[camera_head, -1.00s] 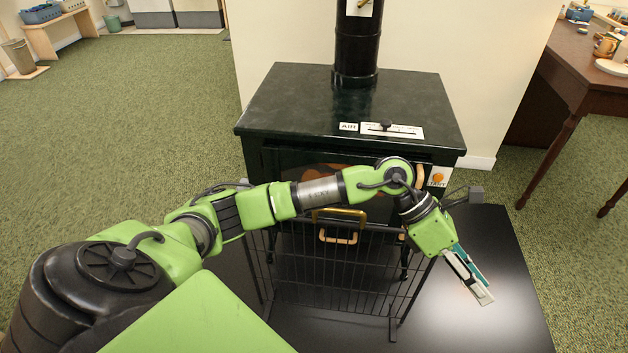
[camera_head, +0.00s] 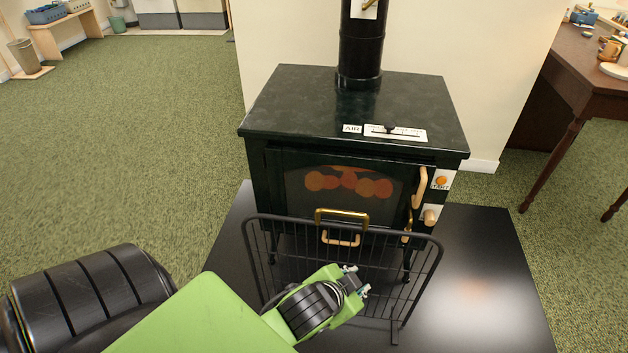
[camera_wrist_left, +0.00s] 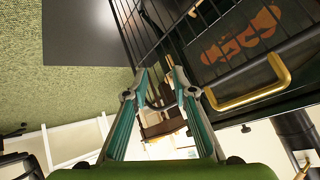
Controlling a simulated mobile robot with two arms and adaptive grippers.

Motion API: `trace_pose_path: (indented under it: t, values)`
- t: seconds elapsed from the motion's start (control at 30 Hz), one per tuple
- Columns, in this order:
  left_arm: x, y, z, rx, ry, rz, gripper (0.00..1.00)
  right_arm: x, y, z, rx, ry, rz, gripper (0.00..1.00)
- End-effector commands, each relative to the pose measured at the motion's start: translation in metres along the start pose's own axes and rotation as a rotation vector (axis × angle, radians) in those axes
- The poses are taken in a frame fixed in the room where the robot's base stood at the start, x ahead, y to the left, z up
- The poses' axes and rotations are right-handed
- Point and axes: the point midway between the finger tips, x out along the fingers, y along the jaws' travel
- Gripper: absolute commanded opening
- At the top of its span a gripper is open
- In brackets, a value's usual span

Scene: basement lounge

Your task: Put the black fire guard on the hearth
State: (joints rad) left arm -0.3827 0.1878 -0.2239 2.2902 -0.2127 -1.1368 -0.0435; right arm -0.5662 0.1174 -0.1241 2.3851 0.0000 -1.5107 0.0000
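The black fire guard (camera_head: 420,290), a wire panel with a brass handle (camera_head: 342,216), stands upright on the black hearth (camera_head: 480,270) in front of the stove. One of its feet shows on the hearth at the lower right. My left gripper (camera_head: 357,280) is in front of the guard's mesh, below the handle, and hides part of it. In the left wrist view the gripper (camera_wrist_left: 160,73) has its fingertips apart with nothing between them; the guard's bars (camera_wrist_left: 160,22) and brass handle (camera_wrist_left: 255,98) are to the upper right. My right gripper is not in view.
The dark stove (camera_head: 350,110), with a glowing window and flue pipe, stands behind the guard. A brown table (camera_head: 590,85) is at the right. Bare hearth lies right of the guard. Green carpet (camera_head: 130,130) is open at the left.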

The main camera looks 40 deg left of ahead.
Motion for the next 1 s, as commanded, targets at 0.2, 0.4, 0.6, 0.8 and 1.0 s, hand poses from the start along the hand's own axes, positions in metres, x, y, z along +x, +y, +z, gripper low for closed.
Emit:
trace_pose_path:
  t: [0.2,0.4,0.6,0.8,1.0]
  values:
    - [-0.046,0.047,0.114,-0.181,-0.37,0.174,0.25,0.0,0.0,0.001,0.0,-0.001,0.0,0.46]
    - [-0.062,0.058,0.137,-0.215,-0.456,0.214,0.25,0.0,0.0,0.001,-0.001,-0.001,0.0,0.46]
    - [-0.062,0.058,0.136,-0.213,-0.454,0.213,0.25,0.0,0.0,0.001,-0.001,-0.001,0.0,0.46]
    - [-0.061,0.058,0.136,-0.212,-0.453,0.212,0.25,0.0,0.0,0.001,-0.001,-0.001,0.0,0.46]
    - [-0.056,0.059,0.138,-0.209,-0.46,0.214,0.25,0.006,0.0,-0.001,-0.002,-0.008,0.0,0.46]
